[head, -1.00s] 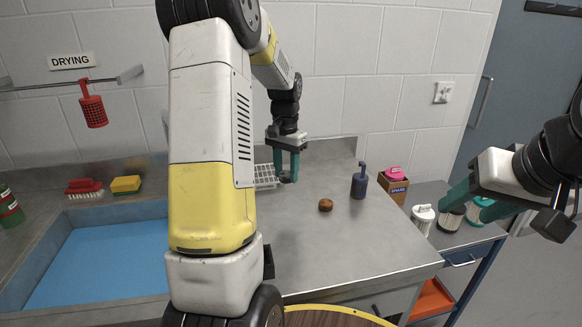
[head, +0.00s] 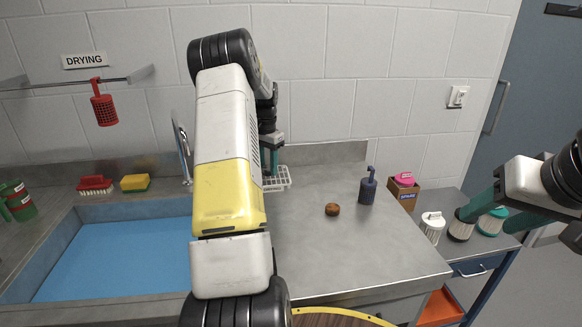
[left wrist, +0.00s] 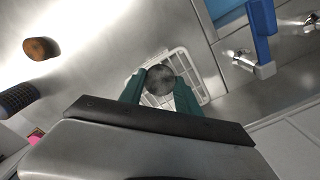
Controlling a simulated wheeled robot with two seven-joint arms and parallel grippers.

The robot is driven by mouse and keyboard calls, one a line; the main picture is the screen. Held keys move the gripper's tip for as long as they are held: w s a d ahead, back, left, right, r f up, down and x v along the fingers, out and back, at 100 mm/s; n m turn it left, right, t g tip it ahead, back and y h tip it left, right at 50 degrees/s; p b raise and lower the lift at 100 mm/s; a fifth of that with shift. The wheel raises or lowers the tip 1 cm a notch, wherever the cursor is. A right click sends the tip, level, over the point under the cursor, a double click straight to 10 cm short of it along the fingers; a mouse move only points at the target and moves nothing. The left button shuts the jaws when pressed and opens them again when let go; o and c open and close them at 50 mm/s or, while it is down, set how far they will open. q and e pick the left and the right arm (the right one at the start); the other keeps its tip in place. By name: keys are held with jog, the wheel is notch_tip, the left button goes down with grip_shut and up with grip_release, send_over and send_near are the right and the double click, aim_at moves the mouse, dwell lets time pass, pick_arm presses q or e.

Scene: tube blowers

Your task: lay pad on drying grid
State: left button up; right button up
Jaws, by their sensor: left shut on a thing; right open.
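A dark grey round pad (left wrist: 160,79) is between the teal fingers of my left gripper (left wrist: 159,92), which is shut on it. The white drying grid (head: 284,181) lies on the steel counter beyond the sink's right end. In the left wrist view the grid (left wrist: 204,62) shows behind and around the pad. My left gripper (head: 271,158) is at the grid, partly hidden by my arm; I cannot tell whether the pad touches the grid. My right gripper (head: 497,213) is open at the right, in front of the side cart.
A brown round item (head: 332,209) and a dark blue bottle (head: 367,187) stand right of the grid. The sink (head: 115,255) with blue bottom is at left. A faucet (head: 183,153) rises near the grid. Filters (head: 432,228) stand on the cart.

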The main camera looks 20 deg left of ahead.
aim_at(271, 179)
pick_arm(q)
jog(key=shift+w+a+f, duration=0.1)
jog(key=shift+w+a, duration=0.1)
jog(key=shift+w, duration=1.15)
jog(key=shift+s+f, duration=0.1)
jog(key=shift+f, duration=1.65)
jog(key=shift+f, duration=0.1)
jog(key=o, duration=1.3)
